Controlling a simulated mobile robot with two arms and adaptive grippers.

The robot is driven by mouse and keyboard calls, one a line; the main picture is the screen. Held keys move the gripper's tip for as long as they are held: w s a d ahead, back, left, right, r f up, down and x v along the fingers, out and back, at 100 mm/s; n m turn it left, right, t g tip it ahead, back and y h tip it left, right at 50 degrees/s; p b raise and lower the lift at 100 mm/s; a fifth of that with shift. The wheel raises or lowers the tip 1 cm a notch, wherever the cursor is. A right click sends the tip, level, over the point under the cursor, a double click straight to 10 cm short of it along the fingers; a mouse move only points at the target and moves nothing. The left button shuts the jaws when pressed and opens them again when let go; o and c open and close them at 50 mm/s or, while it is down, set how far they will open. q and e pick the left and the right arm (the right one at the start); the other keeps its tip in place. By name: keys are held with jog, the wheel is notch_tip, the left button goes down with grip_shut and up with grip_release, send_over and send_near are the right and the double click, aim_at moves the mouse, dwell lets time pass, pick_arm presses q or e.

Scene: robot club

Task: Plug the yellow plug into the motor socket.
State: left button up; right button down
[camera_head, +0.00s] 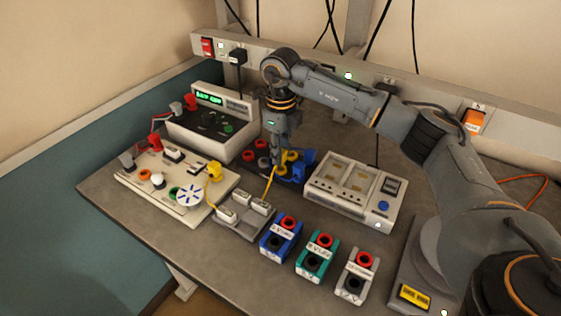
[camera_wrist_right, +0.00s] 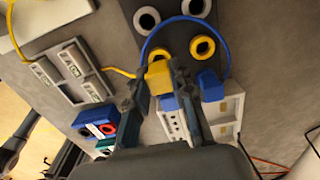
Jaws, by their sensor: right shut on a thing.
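My right gripper (camera_head: 279,163) reaches down behind the small grey rack and is shut on a yellow plug. In the right wrist view the plug (camera_wrist_right: 159,72) sits between the fingertips (camera_wrist_right: 158,84), with a yellow cable running left from it. Which socket is the motor's is unclear. My left gripper is not in view.
The grey rack (camera_head: 242,222) holds white pieces. Blue (camera_head: 270,246), teal (camera_head: 308,272) and white (camera_head: 346,286) socket blocks stand in front. A white unit (camera_head: 323,200) is right of the gripper. A green-display supply (camera_head: 190,133) stands behind the board. A blue plug (camera_wrist_right: 210,86) is close by.

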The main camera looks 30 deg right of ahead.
jog(key=shift+r, duration=0.15)
jog(key=shift+r+p, duration=1.25)
jog(key=shift+r, duration=0.4)
